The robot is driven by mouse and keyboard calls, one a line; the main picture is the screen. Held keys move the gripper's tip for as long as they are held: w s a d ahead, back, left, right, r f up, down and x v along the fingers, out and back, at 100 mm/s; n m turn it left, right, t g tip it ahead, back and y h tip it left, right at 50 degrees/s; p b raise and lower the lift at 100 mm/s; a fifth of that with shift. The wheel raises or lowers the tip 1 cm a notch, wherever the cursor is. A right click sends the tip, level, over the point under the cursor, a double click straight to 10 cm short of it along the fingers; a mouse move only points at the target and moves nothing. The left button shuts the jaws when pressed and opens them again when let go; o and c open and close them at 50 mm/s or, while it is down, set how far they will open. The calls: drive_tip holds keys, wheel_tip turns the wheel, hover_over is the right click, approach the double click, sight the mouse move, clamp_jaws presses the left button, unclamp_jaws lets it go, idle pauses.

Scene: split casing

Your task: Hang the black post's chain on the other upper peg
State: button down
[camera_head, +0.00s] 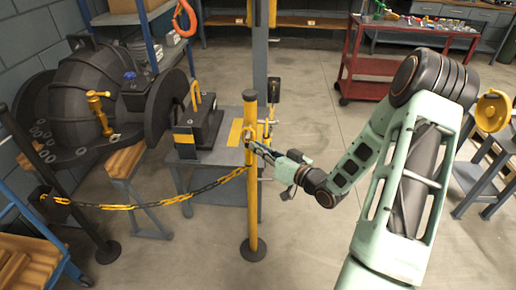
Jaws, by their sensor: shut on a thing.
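The black post (82,222) leans across the left of the head view, its round foot on the floor. A yellow-and-black chain (160,203) runs from it, sags, and rises to the yellow post (252,205), which stands upright on a round foot near the middle. My gripper (252,142) reaches in from the right at the upper part of the yellow post. It is shut on the chain's end, close beside the post. The fingers and small fittings overlap there, so I cannot tell the pegs apart or whether the end touches one.
A dark round casing (90,95) stands at the left on supports. A grey bench (185,180) is behind the yellow post, with a grey column (260,60) beyond it. A red cart (375,68) is at the back right. The floor between is clear.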

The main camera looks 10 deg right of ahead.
drive_tip(key=shift+w, duration=0.1)
drive_tip(key=shift+w+d+f+b, duration=0.15)
drive_tip(key=shift+w+f+b, duration=0.15)
drive_tip(key=shift+w, duration=0.1)
idle(0.4)
drive_tip(key=shift+w+f, duration=0.1)
drive_tip(key=shift+f, duration=0.05)
idle(0.4)
drive_tip(key=c, duration=2)
unclamp_jaws()
drive_tip(key=shift+c, duration=0.2)
drive_tip(key=shift+d, duration=0.1)
